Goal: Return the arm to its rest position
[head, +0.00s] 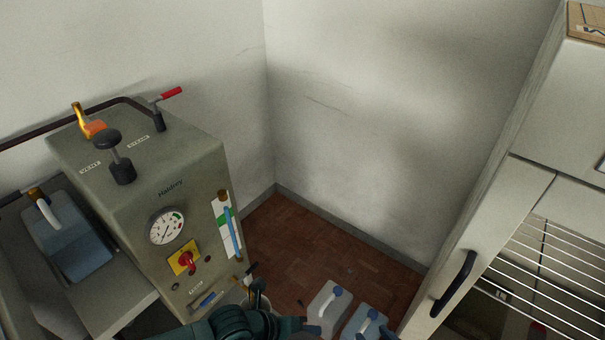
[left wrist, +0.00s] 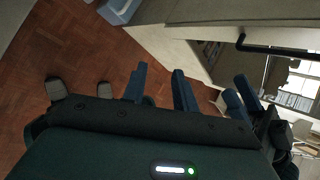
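My left arm (head: 235,322), dark teal, crosses the bottom edge of the head view in front of the boiler; its gripper is mostly cut off there. In the left wrist view my left gripper (left wrist: 159,72) shows two dark blue fingers, apart, with nothing seen between them and bare floor beyond.
A grey-green boiler (head: 150,175) with gauge, red switch and levers stands left. A blue container (head: 66,235) is beside it. Pale jugs (head: 328,303) stand on the brown floor (head: 300,250). A cabinet (head: 470,215) with black handle and wire rack bounds the right.

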